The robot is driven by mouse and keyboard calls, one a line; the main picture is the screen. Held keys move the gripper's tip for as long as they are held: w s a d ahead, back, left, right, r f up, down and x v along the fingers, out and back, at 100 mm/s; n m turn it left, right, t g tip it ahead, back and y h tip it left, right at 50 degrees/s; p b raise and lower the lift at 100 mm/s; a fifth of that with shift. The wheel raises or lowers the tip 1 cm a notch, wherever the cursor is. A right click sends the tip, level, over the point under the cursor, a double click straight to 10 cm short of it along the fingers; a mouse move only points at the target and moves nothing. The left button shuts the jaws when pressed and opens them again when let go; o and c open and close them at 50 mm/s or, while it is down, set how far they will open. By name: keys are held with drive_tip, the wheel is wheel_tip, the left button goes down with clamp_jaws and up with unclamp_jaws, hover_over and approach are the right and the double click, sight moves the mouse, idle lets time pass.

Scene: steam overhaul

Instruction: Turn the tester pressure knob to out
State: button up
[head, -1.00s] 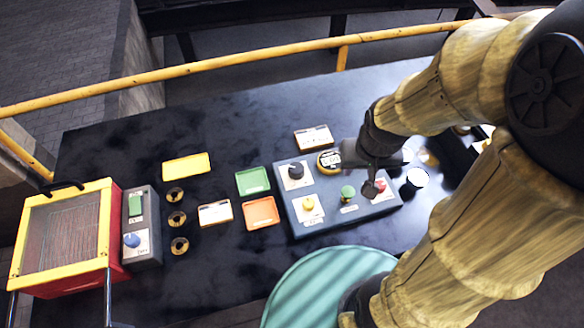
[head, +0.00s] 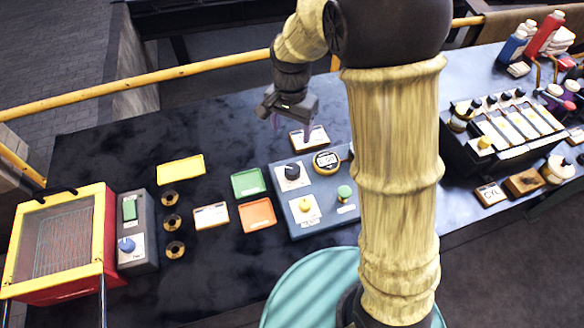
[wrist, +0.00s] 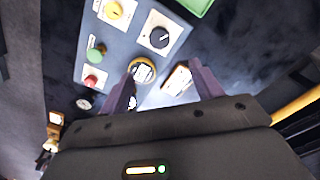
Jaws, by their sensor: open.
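The tester is a blue-grey panel box (head: 323,190) in the middle of the table. It carries a black knob (head: 292,171) on a white label, a yellow knob (head: 305,205), a green button (head: 344,192) and a round gauge (head: 327,161). The labels are too small to read, so I cannot tell which knob is the pressure knob. The wrist view shows the black knob (wrist: 159,37), yellow knob (wrist: 113,10) and a red button (wrist: 91,81); my arm hides the red one in the head view. My gripper (head: 292,122) is open and empty, above the panel's back edge, apart from the knobs.
A small card stand (head: 309,136) lies behind the panel, beneath my gripper. Green (head: 248,181) and orange (head: 258,215) trays lie left of it. A red-yellow box (head: 62,240) stands far left, a valve rack (head: 505,130) right. A yellow rail (head: 150,77) runs behind.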

sight(292, 169)
drive_tip(key=shift+d, duration=0.1)
wheel_tip(292, 169, down, 17)
drive_tip(key=shift+f+p, duration=0.2)
drive_tip(key=shift+p, duration=0.9)
drive_tip(key=shift+c, duration=0.5)
drive_tip(key=c, duration=0.9)
